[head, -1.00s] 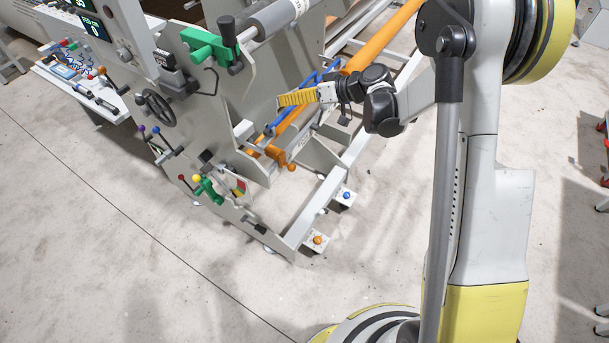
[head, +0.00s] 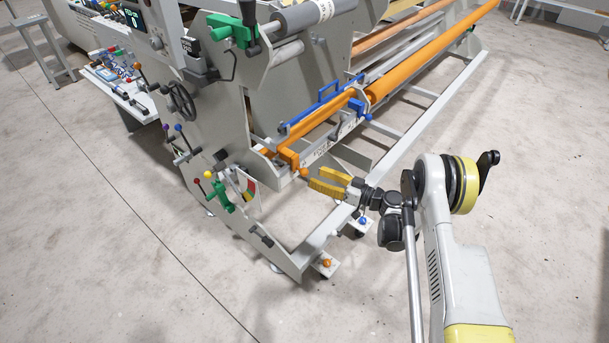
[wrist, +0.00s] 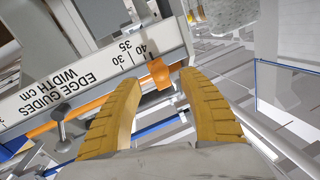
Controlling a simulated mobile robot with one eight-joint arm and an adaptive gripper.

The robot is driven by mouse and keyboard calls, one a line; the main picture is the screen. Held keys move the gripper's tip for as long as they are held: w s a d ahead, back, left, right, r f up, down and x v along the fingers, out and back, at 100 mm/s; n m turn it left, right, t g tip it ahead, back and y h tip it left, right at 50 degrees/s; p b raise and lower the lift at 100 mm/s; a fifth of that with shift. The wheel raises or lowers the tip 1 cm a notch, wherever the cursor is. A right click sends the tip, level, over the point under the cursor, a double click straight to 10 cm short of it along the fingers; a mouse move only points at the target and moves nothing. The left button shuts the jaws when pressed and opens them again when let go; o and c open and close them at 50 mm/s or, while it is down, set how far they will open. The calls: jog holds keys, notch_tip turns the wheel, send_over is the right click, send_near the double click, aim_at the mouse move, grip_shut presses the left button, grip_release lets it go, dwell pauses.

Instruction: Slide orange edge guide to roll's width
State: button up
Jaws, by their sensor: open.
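The orange edge guide, an orange bracket (head: 288,158) with a small knob, sits at the near end of an orange bar in the head view. In the wrist view an orange tab (wrist: 160,73) shows beside the 40 mark of a white scale (wrist: 75,80) reading "EDGE GUIDES WIDTH cm". My gripper (head: 314,182) is open, its yellow fingers just right of and below the knob. In the wrist view my gripper (wrist: 158,84) has its fingertips on either side of the tab, which appears just beyond them. Contact cannot be told. A grey roll (head: 300,18) sits higher on the frame.
A long orange tube (head: 430,52) runs to the back right. The grey side plate with levers and a handwheel (head: 182,100) stands to the left. The floor at right is clear.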

aim_at(304, 171)
jog(key=b+x, duration=0.1)
jog(key=x, duration=0.4)
jog(key=shift+w+a, duration=0.1)
jog(key=shift+a, duration=0.15)
grip_shut()
